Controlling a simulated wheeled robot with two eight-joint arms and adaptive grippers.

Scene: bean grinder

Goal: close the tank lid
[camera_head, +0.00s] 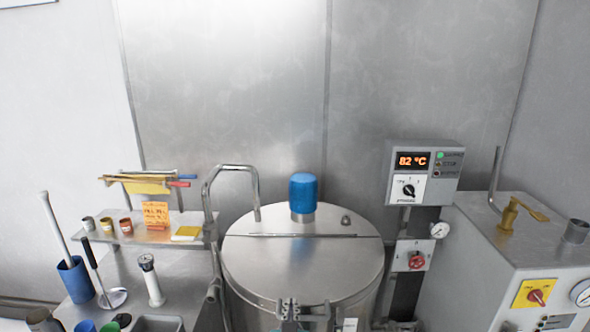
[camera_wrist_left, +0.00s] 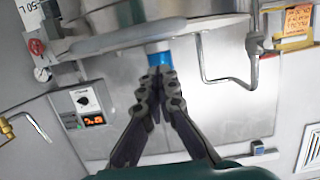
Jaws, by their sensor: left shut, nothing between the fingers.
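The steel tank (camera_head: 345,312) stands at the lower centre of the head view. Its round lid (camera_head: 300,265) looks flat across the top, with a straight bar across it towards the back. Whether the lid's front edge sits fully on the rim I cannot tell. Contact with the lid cannot be made out. My right gripper is not in view.
A blue-capped part (camera_head: 303,190) rises behind the bar. A bent pipe (camera_head: 232,170) stands left of the tank, beside a shelf (camera_head: 145,236) with small cups. A control box (camera_head: 425,172) and grey machine (camera_head: 530,245) stand at right.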

